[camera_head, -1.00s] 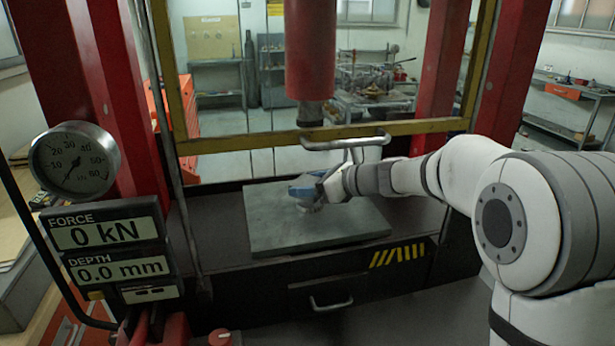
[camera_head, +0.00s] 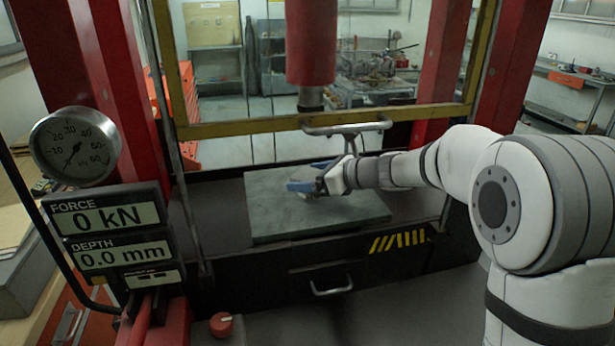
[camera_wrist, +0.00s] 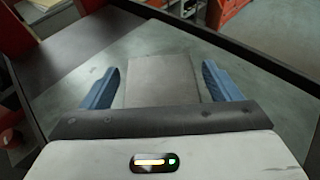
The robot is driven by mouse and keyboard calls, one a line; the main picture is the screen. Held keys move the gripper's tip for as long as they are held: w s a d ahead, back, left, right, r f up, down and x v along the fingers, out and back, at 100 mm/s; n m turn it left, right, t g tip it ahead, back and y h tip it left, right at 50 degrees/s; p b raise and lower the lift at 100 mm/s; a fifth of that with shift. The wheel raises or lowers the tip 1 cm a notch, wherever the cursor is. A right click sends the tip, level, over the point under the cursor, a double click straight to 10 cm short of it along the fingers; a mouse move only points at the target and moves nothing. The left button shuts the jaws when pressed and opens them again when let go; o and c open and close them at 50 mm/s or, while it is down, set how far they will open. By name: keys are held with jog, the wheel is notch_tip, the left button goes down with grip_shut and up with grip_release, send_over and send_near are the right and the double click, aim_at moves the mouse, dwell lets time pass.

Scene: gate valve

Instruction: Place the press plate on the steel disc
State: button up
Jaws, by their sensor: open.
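My gripper (camera_head: 308,180) is low over the large grey-green bed plate (camera_head: 270,222) of the press. In the wrist view its two blue fingers (camera_wrist: 161,74) are open. A flat grey square plate (camera_wrist: 160,82), seemingly the press plate, lies between them with a gap on each side. Its near edge is hidden by my gripper body. In the head view the fingers and wrist hide most of what is under them; only a small grey patch shows there. I cannot make out the steel disc in either view.
The red press ram (camera_head: 311,45) hangs above the bed, behind my gripper. A metal bar handle (camera_head: 347,128) and the yellow guard frame (camera_head: 230,125) stand close behind my wrist. The front and left of the bed plate are clear. The readout (camera_head: 113,232) shows 0 kN and 0.0 mm.

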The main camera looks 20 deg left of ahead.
jog(key=shift+r, duration=0.1)
jog(key=shift+d+r, duration=0.1)
jog(key=shift+r, duration=0.05)
jog(key=b+v, duration=0.2)
jog(key=v, duration=1)
jog(key=s+d+f+n+h, duration=0.4)
jog(key=s+d+n, duration=0.3)
jog(key=s+d, duration=0.1)
jog(key=s+d+f+n+h, duration=0.5)
jog(key=s+d+n, duration=0.2)
jog(key=s+d, duration=0.1)
jog(key=s+d+f+n+h, duration=0.4)
jog(key=s+d+n, duration=0.2)
jog(key=s+d, duration=0.2)
jog(key=shift+s+d+f+n+h, duration=0.2)
jog(key=shift+s+f+n+h, duration=0.15)
jog(key=shift+s, duration=0.4)
jog(key=shift+w+r, duration=0.1)
jog(key=shift+c, duration=0.4)
